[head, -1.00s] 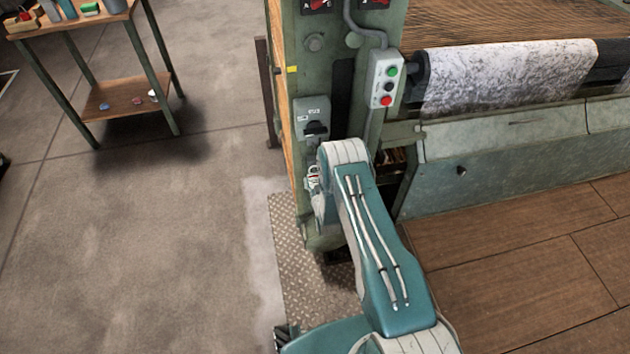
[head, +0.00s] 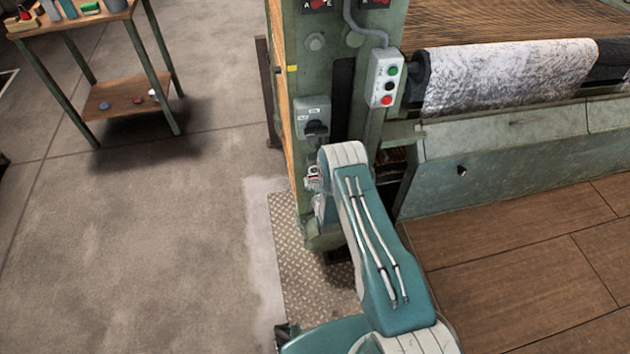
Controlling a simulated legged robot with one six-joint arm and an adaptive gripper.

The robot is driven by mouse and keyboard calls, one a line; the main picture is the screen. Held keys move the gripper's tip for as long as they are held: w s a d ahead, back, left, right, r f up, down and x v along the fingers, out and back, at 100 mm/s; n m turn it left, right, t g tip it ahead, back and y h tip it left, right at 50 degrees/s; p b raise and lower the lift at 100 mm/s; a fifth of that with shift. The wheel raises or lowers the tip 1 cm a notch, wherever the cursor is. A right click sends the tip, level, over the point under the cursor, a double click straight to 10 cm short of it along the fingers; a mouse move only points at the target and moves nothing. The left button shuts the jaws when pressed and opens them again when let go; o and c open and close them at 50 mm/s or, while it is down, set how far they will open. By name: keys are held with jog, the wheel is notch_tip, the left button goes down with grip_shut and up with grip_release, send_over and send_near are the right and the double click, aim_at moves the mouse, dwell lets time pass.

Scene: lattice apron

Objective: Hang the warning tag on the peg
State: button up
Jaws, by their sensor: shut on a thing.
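My gripper (head: 313,186) is small and mostly hidden behind my own teal arm, at the left face of the green machine post. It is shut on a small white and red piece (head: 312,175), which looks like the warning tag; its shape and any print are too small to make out. The piece is just below a grey switch box (head: 312,112) with a dark handle. I cannot make out the peg. Whether the tag touches the post or anything on it cannot be told.
The green post (head: 336,60) carries a button box (head: 385,80) with green, black and red buttons, and a cable. A roller with patterned white cloth (head: 510,75) is at the right. A tread plate (head: 300,265) lies at the post's foot. Open floor and a work table (head: 125,95) are left.

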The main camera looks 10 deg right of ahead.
aim_at(317, 133)
jog(key=o, duration=1)
jog(key=shift+s, duration=0.1)
jog(key=s+r, duration=0.2)
jog(key=s, duration=1)
jog(key=w+r+g, duration=0.1)
jog(key=w+r, duration=0.1)
jog(key=r, duration=0.6)
jog(key=w+r+g, duration=0.1)
jog(key=w+r, duration=0.1)
jog(key=r, duration=0.6)
jog(key=w+r+g, duration=0.2)
jog(key=w+r, duration=0.1)
jog(key=r, duration=0.5)
jog(key=shift+r, duration=0.35)
jog(key=s+r+g, duration=0.4)
jog(key=s+r, duration=1.2)
jog(key=r, duration=0.2)
jog(key=s+r+g, duration=0.1)
jog(key=s, duration=0.5)
jog(key=s+r, duration=0.2)
jog(key=s, duration=0.4)
jog(key=s+r+g, duration=0.1)
jog(key=s, duration=0.5)
jog(key=shift+s+r+g, duration=0.25)
jog(key=shift+s+g, duration=0.05)
jog(key=shift+s, duration=0.05)
